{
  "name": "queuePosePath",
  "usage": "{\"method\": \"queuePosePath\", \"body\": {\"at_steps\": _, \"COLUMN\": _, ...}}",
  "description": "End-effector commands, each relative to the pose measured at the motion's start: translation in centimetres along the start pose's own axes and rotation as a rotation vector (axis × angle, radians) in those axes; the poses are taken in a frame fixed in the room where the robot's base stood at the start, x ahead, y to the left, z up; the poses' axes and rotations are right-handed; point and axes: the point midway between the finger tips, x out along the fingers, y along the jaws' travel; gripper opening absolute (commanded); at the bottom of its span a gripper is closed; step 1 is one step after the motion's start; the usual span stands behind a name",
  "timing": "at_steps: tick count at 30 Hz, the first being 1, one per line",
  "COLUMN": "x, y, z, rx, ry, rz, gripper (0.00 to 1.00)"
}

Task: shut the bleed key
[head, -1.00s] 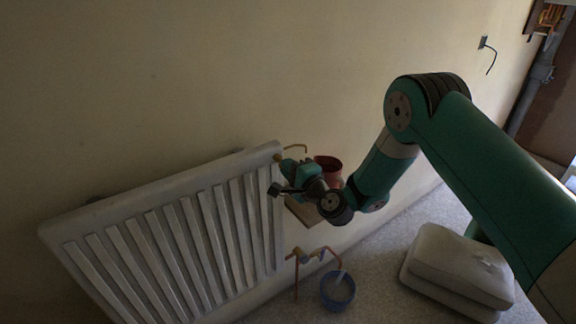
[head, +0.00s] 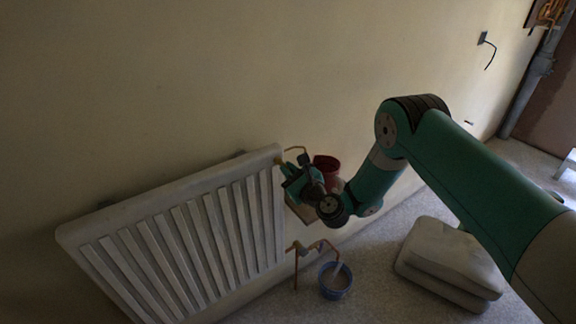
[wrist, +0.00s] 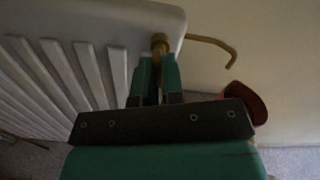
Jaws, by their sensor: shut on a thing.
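The white radiator (head: 170,225) is on the wall at the left. At its top right corner a brass bleed key (wrist: 160,42) shows in the wrist view. A thin bent brass pipe (wrist: 214,42) reaches out to the right beside it, also visible in the head view (head: 298,149). My gripper (wrist: 158,75) is shut on the bleed key, with one green finger on each side of it. In the head view my gripper (head: 287,170) is at that corner and hides most of the key. How far the key is turned cannot be told.
A red pot (head: 326,166) stands just behind my wrist, also in the wrist view (wrist: 246,100). A blue bucket (head: 335,281) sits on the floor below by copper pipework (head: 297,262). Pale stacked sacks (head: 448,262) lie under my arm. The wall above is clear.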

Motion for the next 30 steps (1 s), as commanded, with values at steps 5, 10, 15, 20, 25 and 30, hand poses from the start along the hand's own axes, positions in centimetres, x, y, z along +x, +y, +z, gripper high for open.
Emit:
{"method": "queuePosePath", "body": {"at_steps": 5, "x": -0.04, "y": -0.02, "z": -0.02, "rx": 0.174, "ry": 0.001, "rz": 0.000, "gripper": 0.00}}
{"method": "queuePosePath", "body": {"at_steps": 10, "x": -0.03, "y": 0.00, "z": -0.08, "rx": 0.191, "ry": 0.001, "rz": -0.001, "gripper": 0.00}}
{"method": "queuePosePath", "body": {"at_steps": 15, "x": -0.03, "y": -0.02, "z": -0.02, "rx": 0.230, "ry": 0.001, "rz": -0.001, "gripper": 0.00}}
{"method": "queuePosePath", "body": {"at_steps": 20, "x": -0.01, "y": -0.03, "z": -0.01, "rx": 0.375, "ry": 0.000, "rz": -0.001, "gripper": 0.00}}
{"method": "queuePosePath", "body": {"at_steps": 25, "x": -0.01, "y": -0.01, "z": -0.05, "rx": 0.397, "ry": 0.000, "rz": -0.001, "gripper": 0.00}}
{"method": "queuePosePath", "body": {"at_steps": 30, "x": -0.02, "y": -0.01, "z": -0.05, "rx": 0.396, "ry": 0.000, "rz": -0.001, "gripper": 0.37}}
